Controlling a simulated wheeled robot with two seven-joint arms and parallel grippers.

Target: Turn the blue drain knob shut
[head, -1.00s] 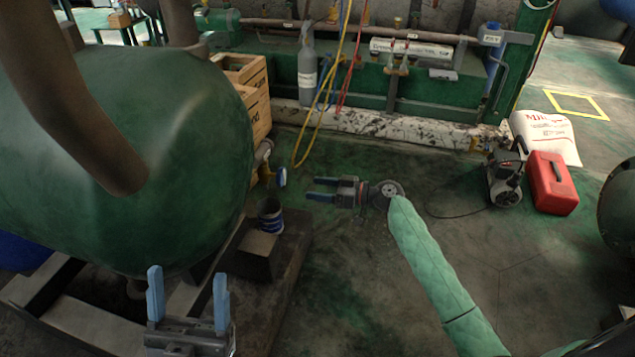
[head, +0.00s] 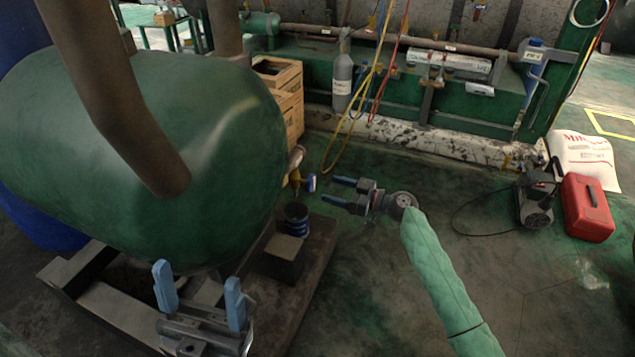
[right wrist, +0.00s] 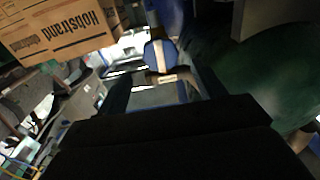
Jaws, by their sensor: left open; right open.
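The blue drain knob (head: 310,183) sits on a short valve at the right end of the green tank (head: 150,150). My right gripper (head: 338,191) is open and empty just right of the knob, its fingers pointing left toward it with a small gap. In the right wrist view, the knob (right wrist: 160,55) appears as a blue disc with a pale bar, ahead of and between the open fingers (right wrist: 160,88). My left gripper (head: 200,284) is open and empty, low in front of the tank's frame.
A dark can with blue bands (head: 296,219) stands below the knob, behind a dark block (head: 281,258). Wooden crates (head: 290,105) and a grey cylinder (head: 342,80) stand behind. A red case (head: 587,208) and a pump (head: 535,200) sit right. Floor between is mostly clear.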

